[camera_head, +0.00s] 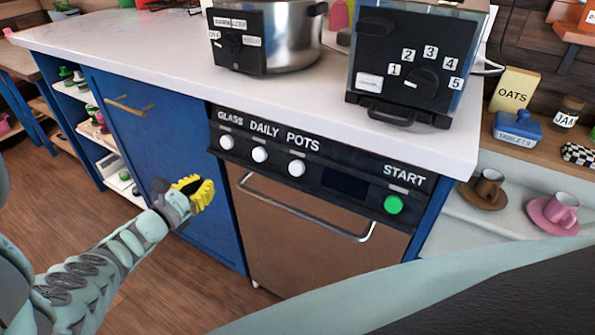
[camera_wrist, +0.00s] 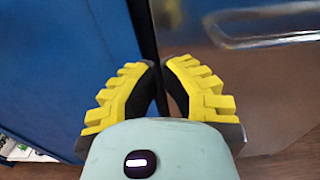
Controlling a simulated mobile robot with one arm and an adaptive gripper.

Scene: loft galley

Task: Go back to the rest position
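My gripper (camera_head: 204,190) is in front of the blue cabinet door, left of the dishwasher, in the head view. In the wrist view its two yellow-padded fingers (camera_wrist: 160,66) come nearly together at the tips. Nothing is held between them, and the gripper looks shut and empty. My arm reaches in from the lower left of the head view. The fingers point toward the seam between the blue door (camera_wrist: 65,60) and the brown dishwasher front (camera_wrist: 260,85). I cannot tell the exact distance to these fronts.
The dishwasher (camera_head: 300,225) is closed, with a bar handle (camera_head: 305,212) sticking out. A steel pot (camera_head: 290,35) and a black toaster-like appliance (camera_head: 415,65) stand on the white counter (camera_head: 150,45). Cups on saucers (camera_head: 560,210) sit at right. Wooden floor (camera_head: 170,285) is open below.

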